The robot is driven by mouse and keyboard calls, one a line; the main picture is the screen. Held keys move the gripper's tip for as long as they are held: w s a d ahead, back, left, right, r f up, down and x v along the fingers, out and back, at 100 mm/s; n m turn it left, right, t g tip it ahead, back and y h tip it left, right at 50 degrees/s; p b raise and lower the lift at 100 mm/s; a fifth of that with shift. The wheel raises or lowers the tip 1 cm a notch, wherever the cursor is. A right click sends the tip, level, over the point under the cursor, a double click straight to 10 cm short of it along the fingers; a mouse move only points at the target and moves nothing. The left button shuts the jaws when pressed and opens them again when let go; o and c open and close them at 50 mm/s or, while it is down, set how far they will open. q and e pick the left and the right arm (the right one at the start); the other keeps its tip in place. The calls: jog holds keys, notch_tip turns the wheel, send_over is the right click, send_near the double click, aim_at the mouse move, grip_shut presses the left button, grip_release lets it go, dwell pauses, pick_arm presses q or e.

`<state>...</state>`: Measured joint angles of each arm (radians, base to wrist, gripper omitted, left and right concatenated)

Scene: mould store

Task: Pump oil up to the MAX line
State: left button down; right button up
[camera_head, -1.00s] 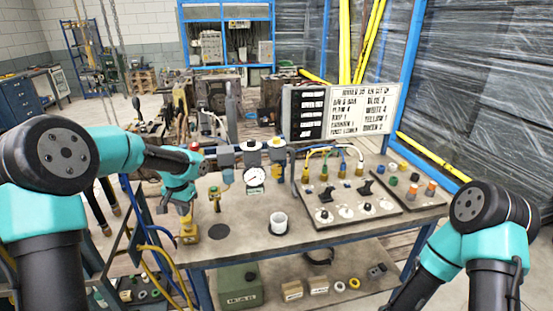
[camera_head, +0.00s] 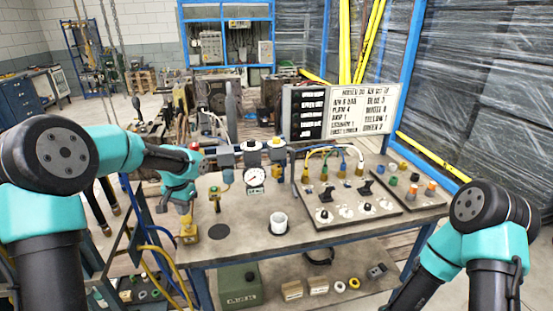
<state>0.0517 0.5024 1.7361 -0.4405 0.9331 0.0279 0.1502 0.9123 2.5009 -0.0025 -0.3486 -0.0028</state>
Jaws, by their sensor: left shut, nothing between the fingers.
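My left gripper (camera_head: 185,209) points down at the left side of the bench, shut and empty. It is directly above a small yellow fixture (camera_head: 190,233), which looks like the pump; I cannot tell whether they touch. A white cup (camera_head: 279,224) stands upright on the bench to the right, apart from the gripper. Its oil level and any MAX line are too small to make out. A round dial gauge (camera_head: 254,177) stands behind the cup. My right arm shows at the right edge, but its gripper is out of view.
A green box (camera_head: 240,285) and loose parts are on the lower shelf.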

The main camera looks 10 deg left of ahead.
aim_at(186, 218)
pick_arm(q)
jog(key=shift+f, duration=2.15)
jog(key=shift+r, duration=2.3)
jog(key=shift+f, duration=1.85)
jog(key=shift+r, duration=1.85)
